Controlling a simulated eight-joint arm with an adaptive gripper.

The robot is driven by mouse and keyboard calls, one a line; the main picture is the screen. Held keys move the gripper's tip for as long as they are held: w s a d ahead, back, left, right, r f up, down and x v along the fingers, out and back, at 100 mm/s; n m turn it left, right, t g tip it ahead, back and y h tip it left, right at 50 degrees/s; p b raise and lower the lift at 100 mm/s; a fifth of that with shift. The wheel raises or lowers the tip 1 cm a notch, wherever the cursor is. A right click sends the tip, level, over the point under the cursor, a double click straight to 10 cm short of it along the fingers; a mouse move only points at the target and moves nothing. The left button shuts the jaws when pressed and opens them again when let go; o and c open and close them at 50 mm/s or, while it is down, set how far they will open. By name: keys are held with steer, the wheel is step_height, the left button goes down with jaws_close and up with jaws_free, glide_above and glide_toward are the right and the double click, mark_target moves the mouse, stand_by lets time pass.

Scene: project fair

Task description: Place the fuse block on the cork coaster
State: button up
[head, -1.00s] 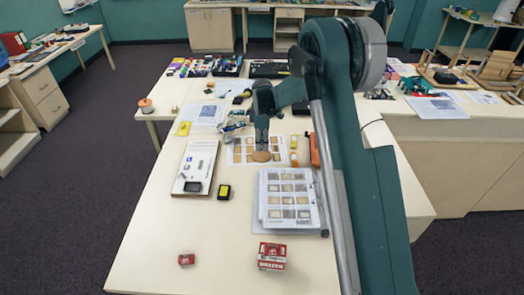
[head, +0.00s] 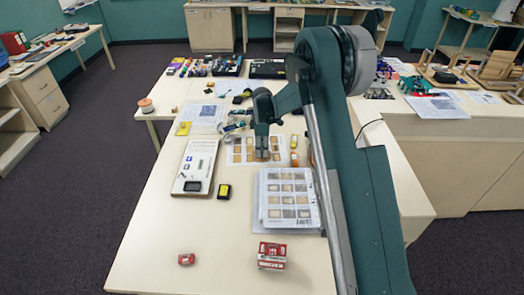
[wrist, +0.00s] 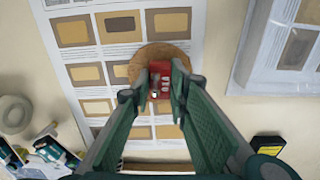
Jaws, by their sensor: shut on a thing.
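My gripper (wrist: 166,75) is shut on a red block with pale marks, which I take to be the fuse block (wrist: 160,82). The block sits between the fingertips in the wrist view. Behind it the round brown cork coaster (wrist: 150,53) lies on a printed sheet, partly covered by the fingers. I cannot tell whether the block touches the coaster. In the head view my gripper (head: 262,155) points down over the sheet (head: 238,150). There the fingers hide the block and most of the coaster.
A sleeved sheet stack (head: 287,200) lies right of and nearer than the coaster. A white board (head: 195,167) and a black-and-yellow item (head: 224,191) are to the left. A red-and-white box (head: 272,255) and a small red item (head: 186,259) stand at the front, with bare table around them.

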steer(key=o, duration=0.9)
steer(key=shift+r, duration=0.15)
step_height(320, 180, up, 12)
steer(key=shift+f, duration=0.1)
stand_by(0.7)
